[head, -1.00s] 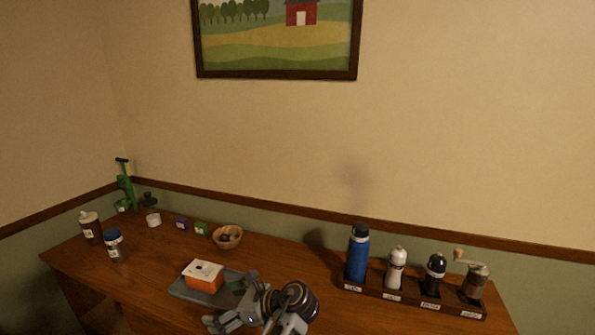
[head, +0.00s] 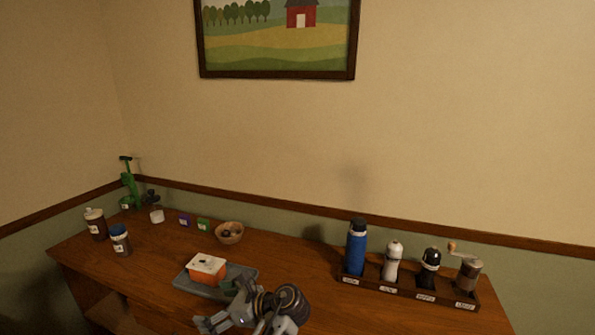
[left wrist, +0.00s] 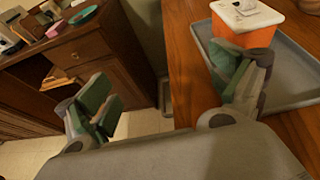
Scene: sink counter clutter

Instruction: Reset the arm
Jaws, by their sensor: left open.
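My left gripper (head: 222,304) is at the front edge of the wooden counter (head: 290,262), just in front of a grey tray (head: 195,287). In the left wrist view the left gripper (left wrist: 165,95) has its two green-padded fingers spread wide, with nothing between them. One finger is over the counter beside the tray (left wrist: 290,92); the other is over the floor side. An orange container with a white lid (head: 207,267) sits on the tray, apart from the gripper. My right gripper is not in view.
A rack (head: 410,292) holds a blue bottle (head: 356,250), a white shaker, a black shaker and a grinder (head: 468,273). A wooden bowl (head: 229,232), small boxes, jars (head: 120,240) and a green device (head: 130,185) stand at the back left. The counter's middle is clear.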

